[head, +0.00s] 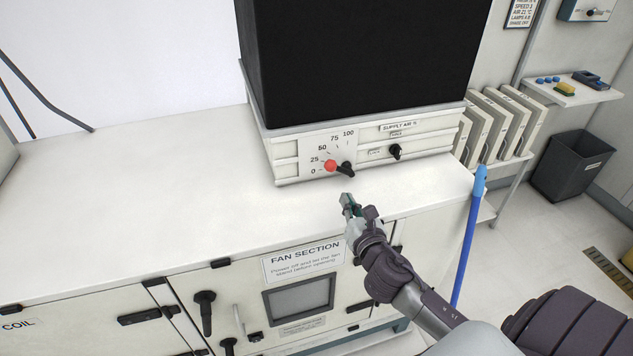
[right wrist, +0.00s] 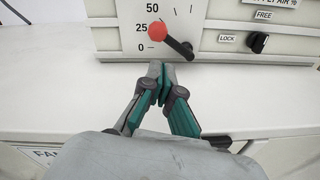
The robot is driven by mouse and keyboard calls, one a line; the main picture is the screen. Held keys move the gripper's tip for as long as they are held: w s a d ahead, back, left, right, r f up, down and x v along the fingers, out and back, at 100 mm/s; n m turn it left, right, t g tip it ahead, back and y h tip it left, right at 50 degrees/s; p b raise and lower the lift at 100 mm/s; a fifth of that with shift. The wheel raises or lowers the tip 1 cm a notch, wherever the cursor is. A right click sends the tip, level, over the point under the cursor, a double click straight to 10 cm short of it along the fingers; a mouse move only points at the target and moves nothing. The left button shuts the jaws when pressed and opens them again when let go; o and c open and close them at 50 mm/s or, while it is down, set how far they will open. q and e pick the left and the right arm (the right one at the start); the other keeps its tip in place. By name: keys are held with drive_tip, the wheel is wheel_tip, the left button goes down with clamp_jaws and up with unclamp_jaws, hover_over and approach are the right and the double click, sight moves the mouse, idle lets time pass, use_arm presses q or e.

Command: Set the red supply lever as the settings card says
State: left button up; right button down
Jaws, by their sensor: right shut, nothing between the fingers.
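The red supply lever (head: 330,166) is on the front panel under a black duct. Its red ball points left from a black hub, close to the 25 mark and above 0; it also shows in the right wrist view (right wrist: 157,31). The dial reads 0, 25, 50, 75, 100. A card (head: 523,12) on the back wall is cut off at the top, and its small print is only partly readable. My right gripper (head: 348,203) is shut and empty, in front of and below the lever, apart from it; its fingertips (right wrist: 161,68) show below the hub. My left gripper is out of view.
A black lock knob (head: 395,151) with LOCK and FREE labels sits right of the lever. A blue pole (head: 467,240) leans at the cabinet's right end. The white top (head: 130,190) is clear on the left. A bin (head: 573,168) stands far right.

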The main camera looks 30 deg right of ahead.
sight(339, 167)
drive_tip(key=shift+s+a+f+n+y, duration=0.2)
drive_tip(key=shift+a+n+y, duration=0.1)
drive_tip(key=shift+a, duration=0.15)
drive_tip(key=shift+w+a+r, duration=0.1)
drive_tip(key=shift+r, duration=0.05)
drive_tip(key=p+x, duration=0.1)
drive_tip(key=x, duration=0.2)
drive_tip(key=shift+w+d+r, duration=0.2)
drive_tip(key=p+x, duration=0.1)
drive_tip(key=x, duration=0.4)
drive_tip(key=shift+w+f, duration=0.1)
drive_tip(key=shift+f, duration=0.05)
drive_tip(key=shift+w+f, duration=0.1)
drive_tip(key=shift+w, duration=0.2)
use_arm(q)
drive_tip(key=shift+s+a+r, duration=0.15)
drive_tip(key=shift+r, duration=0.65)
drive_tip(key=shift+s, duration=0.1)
